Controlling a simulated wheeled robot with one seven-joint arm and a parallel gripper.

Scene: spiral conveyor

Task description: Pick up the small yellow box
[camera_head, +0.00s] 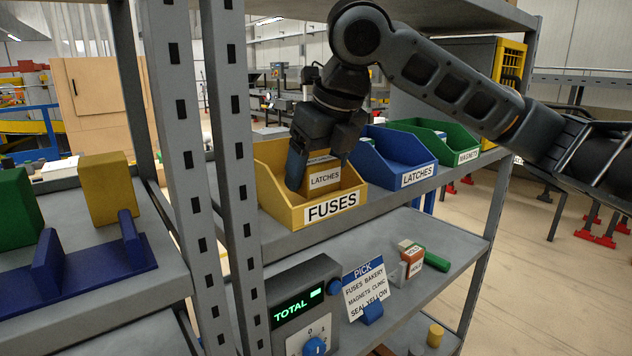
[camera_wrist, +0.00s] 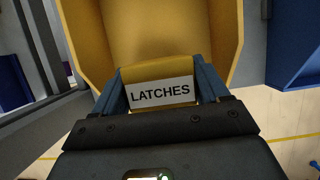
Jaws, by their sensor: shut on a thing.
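A small yellow box (camera_head: 325,180) with a white LATCHES label is in the open yellow bin (camera_head: 334,214) marked FUSES. My gripper (camera_head: 318,160) reaches down into that bin from above, and its blue fingers are on either side of the small box. In the wrist view, the gripper (camera_wrist: 160,88) is shut on the small box (camera_wrist: 158,72), with the label facing the camera. The yellow bin (camera_wrist: 160,30) fills the background there. I cannot tell whether the box touches the bin's floor.
A blue bin (camera_head: 405,160) marked LATCHES and a green bin (camera_head: 440,139) marked MAGNETS stand to the right. A grey post (camera_head: 180,150) is at left, beside a yellow block (camera_head: 108,190) on another shelf. Below are a TOTAL counter (camera_head: 303,300) and a PICK sign (camera_head: 366,290).

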